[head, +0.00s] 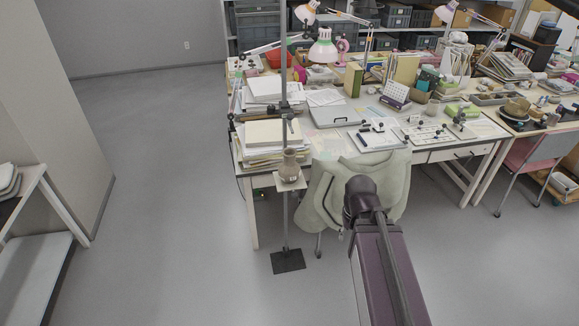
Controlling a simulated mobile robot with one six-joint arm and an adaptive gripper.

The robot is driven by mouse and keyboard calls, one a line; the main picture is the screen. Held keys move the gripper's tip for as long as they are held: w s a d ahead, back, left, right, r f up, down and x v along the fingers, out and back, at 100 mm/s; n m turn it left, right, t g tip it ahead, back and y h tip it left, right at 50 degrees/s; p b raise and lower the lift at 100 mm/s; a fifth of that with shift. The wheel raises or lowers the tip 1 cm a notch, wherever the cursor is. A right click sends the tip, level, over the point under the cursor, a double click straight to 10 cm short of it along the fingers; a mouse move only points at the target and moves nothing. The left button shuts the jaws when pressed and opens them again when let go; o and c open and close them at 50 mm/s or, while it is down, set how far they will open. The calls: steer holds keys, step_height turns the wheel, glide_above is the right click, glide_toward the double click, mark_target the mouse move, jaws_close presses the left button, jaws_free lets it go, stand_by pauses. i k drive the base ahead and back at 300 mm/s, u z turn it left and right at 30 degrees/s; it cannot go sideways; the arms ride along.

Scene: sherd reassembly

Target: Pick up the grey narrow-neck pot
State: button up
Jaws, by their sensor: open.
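A small grey-brown narrow-neck pot (290,168) stands upright on a small pale shelf (287,186) in the head view. The shelf is fixed to a thin upright metal stand (285,228) with a dark square base (288,261) on the floor. The pot is in front of the desk's left end. Its fine detail is too small to tell. My dark purple arm reaches up from the bottom edge, right of the pot and apart from it. My gripper does not show in this view.
A chair draped with a pale green jacket (338,192) stands just right of the stand. A cluttered desk (357,163) with paper stacks (266,134) and lamps lies behind. A white shelf unit (33,255) is at far left. The grey floor (165,210) left of the stand is clear.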

mark_target(288, 171)
steer(key=z, duration=0.05)
steer(key=i, duration=0.8)
steer(key=z, duration=1.1)
